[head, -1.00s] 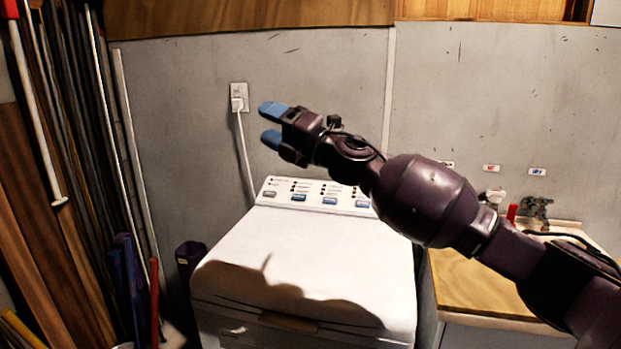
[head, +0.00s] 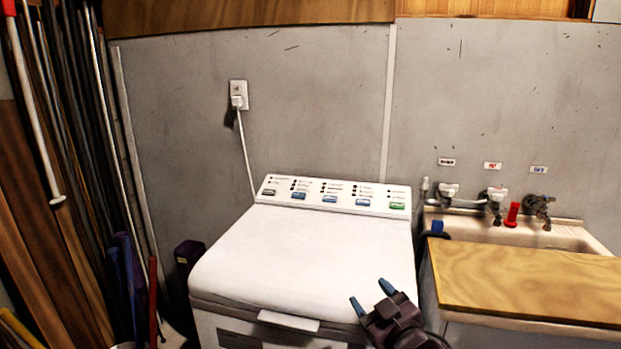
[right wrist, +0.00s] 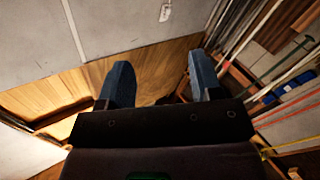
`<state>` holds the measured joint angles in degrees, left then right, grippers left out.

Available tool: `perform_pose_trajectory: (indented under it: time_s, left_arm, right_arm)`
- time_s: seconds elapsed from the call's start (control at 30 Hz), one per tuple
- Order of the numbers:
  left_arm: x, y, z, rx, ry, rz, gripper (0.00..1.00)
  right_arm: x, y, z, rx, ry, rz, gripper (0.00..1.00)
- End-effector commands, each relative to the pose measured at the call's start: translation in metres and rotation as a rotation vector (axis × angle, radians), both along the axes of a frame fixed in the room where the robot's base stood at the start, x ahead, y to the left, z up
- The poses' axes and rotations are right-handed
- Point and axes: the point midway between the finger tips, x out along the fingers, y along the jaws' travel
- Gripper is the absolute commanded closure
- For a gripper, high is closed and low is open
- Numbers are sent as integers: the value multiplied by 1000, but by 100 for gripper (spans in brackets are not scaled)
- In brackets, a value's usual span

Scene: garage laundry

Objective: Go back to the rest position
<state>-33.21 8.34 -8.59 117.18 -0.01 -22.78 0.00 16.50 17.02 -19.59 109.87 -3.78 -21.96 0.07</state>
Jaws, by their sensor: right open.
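My right gripper (head: 371,296) is at the bottom of the head view, in front of the right part of the white washing machine (head: 290,250). Its two blue fingers are apart with nothing between them. In the right wrist view the same gripper (right wrist: 160,85) shows open and empty, with the grey wall and wood behind it. The washer's lid is down, and its control panel (head: 335,194) is fully in view. My left gripper is in neither view.
A sink (head: 570,240) with several taps and a wooden board (head: 530,285) stands right of the washer. A wall outlet (head: 238,95) with a white plug is above the washer. Long poles and planks (head: 75,150) lean at the left. The space above the washer is clear.

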Motion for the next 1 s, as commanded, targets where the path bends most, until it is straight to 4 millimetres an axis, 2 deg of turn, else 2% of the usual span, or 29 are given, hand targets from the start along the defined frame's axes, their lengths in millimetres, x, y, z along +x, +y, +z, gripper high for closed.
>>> perform_pose_trajectory:
  time_s: [0.03,0.1,0.37,0.6,0.7,0.83,0.9,1.0]
  left_arm:
    - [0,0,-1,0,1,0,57]
    - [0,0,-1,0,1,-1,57]
    - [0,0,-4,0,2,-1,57]
    - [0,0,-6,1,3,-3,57]
    - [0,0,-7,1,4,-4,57]
    - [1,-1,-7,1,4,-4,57]
    - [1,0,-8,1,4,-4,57]
    - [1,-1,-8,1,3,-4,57]
  right_arm:
    - [-13,-12,-19,28,47,-24,41]
    - [-30,-27,-41,64,101,-57,41]
    - [-103,-84,-118,156,280,-196,41]
    - [-190,-130,-195,174,466,-340,41]
    - [-230,-142,-224,174,548,-388,41]
    - [-272,-149,-249,172,629,-426,41]
    - [-287,-151,-257,170,658,-438,41]
    - [-299,-154,-263,165,680,-448,41]
